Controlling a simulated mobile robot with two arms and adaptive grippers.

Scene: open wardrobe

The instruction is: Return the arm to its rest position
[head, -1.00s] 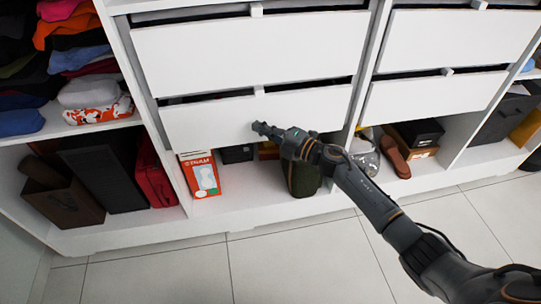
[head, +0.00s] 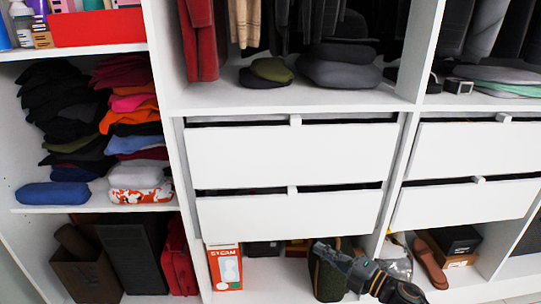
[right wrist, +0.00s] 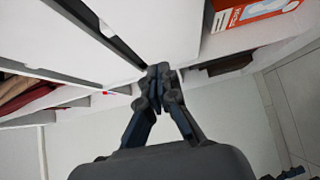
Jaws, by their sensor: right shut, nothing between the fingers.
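My right gripper (head: 322,246) is at the bottom of the head view, right of centre. It is shut and empty. In that picture its tip lies just below the lower middle drawer (head: 290,217), in front of a dark green bag (head: 324,278), part of which it hides. The right wrist view shows its two fingertips (right wrist: 158,76) together, with white furniture fronts behind them. Only the front part of my right arm shows in the head view; the rest is cut off by the lower edge. My left gripper is in neither view.
The upper middle drawer (head: 290,153) and two right drawers (head: 470,150) look nearly closed, with dark gaps above their fronts. An orange and white box (head: 225,268) and brown shoes (head: 430,262) stand in the bottom compartments. Pale floor tiles (right wrist: 295,95) show in the right wrist view.

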